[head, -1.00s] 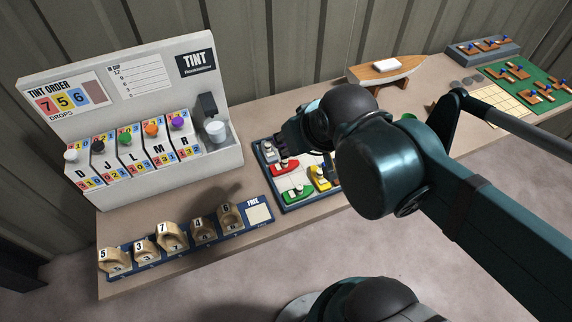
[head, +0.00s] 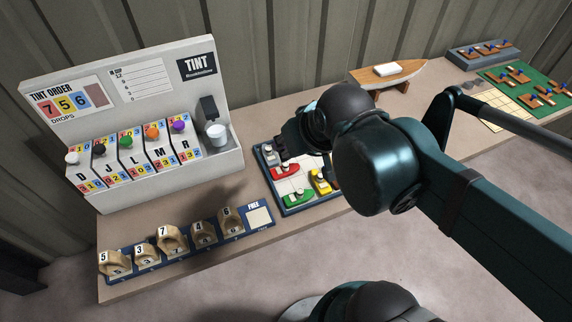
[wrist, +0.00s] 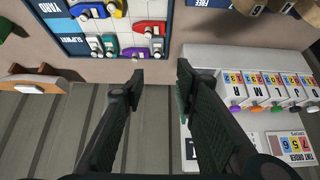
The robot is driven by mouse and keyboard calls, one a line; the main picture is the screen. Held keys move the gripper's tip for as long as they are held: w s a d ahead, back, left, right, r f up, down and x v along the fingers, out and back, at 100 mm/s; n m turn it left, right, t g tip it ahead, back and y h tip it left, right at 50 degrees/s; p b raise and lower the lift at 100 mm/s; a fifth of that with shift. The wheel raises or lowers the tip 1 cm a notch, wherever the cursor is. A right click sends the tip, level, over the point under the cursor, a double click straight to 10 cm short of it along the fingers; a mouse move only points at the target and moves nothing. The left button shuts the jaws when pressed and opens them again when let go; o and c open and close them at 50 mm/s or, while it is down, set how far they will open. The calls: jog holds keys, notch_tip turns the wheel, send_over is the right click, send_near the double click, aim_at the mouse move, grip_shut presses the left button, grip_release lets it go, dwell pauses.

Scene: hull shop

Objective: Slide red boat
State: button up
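The red boat (head: 285,171) lies in the blue-rimmed tray (head: 285,211), between a grey boat (head: 270,156) and a green boat (head: 298,197). A yellow boat (head: 320,183) is to its right. In the head view my gripper is above the tray's back edge, and my arm hides the tray's right side.
The tint dispenser (head: 130,185) stands left of the tray. A rack of numbered wooden pieces (head: 185,244) lies in front of it. A wooden boat model (head: 388,76) stands behind my arm. A green board (head: 530,90) with small pieces is at far right.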

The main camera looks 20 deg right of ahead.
jog(key=shift+w+f+g, duration=0.5)
jog(key=shift+w+f, duration=0.1)
jog(key=shift+w, duration=0.95)
jog(key=n+g+p, duration=0.2)
jog(key=g+p, duration=0.1)
jog(key=g, duration=0.2)
send_over(286, 163)
notch_tip(286, 163, down, 16)
jog(key=shift+s+a+r, duration=0.1)
jog(key=shift+s+a, duration=0.05)
jog(key=shift+f+g, duration=0.4)
jog(key=shift+f, duration=0.45)
jog(key=shift+f, duration=0.15)
jog(key=shift+f+b, duration=0.8)
jog(key=shift+f, duration=2.9)
